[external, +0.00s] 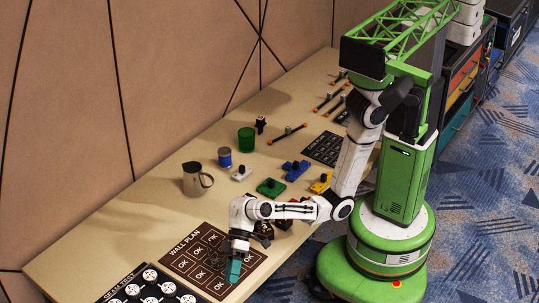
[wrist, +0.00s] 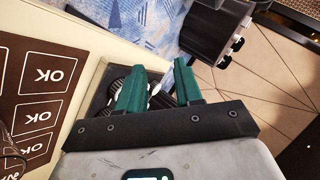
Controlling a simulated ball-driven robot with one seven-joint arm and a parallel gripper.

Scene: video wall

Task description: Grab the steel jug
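The steel jug (external: 194,180) stands upright on the tan table in the external view, with its handle toward the right. It is set back toward the wall, up and left of my gripper. I cannot make out the jug in the wrist view.
The wall plan mat (external: 209,259) lies flat in front of the jug. The table left of the jug is clear.

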